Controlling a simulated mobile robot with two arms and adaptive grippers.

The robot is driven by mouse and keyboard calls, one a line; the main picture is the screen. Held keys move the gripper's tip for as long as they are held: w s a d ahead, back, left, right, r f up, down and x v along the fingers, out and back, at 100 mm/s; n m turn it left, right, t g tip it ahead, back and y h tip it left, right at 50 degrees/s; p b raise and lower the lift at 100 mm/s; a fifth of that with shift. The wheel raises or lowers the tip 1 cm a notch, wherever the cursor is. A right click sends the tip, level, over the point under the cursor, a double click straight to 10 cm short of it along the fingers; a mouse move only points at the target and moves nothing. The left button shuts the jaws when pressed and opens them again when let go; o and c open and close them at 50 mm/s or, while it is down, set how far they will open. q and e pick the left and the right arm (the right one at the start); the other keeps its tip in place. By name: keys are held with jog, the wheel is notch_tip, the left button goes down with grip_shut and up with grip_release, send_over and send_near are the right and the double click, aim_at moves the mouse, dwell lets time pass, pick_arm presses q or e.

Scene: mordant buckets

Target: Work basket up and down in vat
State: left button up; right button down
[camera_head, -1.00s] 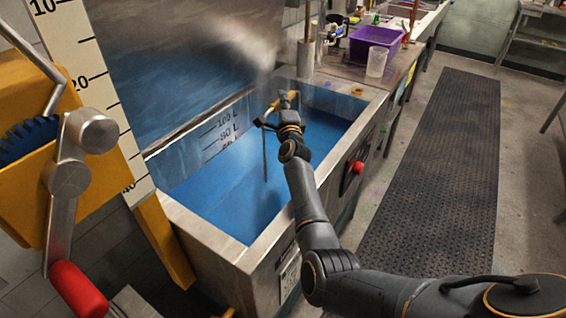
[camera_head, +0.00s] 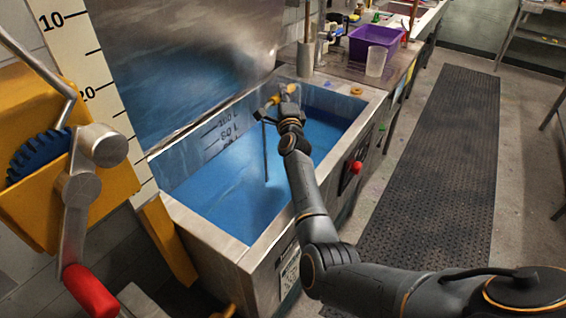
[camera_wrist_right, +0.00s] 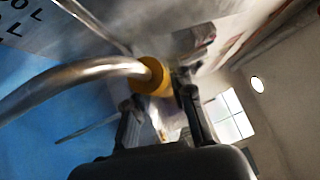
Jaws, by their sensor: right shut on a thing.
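The steel vat (camera_head: 210,226) holds blue liquid (camera_head: 225,180) with litre marks on its inner wall. My right gripper (camera_head: 277,104) is over the far part of the vat. It is shut on a yellow grip on a curved metal handle (camera_wrist_right: 85,78), seen close up in the right wrist view; the yellow grip (camera_wrist_right: 153,78) sits between the fingers. A thin metal rod (camera_head: 266,152) hangs down below the gripper to the liquid. The basket body is not visible, and I cannot tell how deep it is. My left gripper is not in view.
A yellow crank unit with a red handle (camera_head: 90,291) and a scale (camera_head: 92,70) stand at the left. A steel panel (camera_head: 180,60) rises behind the vat. A purple bin (camera_head: 372,42) and clear cup (camera_head: 376,61) sit on the counter. A dark mat (camera_head: 435,170) covers the floor.

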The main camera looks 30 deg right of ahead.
notch_tip(320, 180, up, 12)
jog(key=p, duration=1.1)
jog(key=shift+r, duration=0.15)
dwell(0.6)
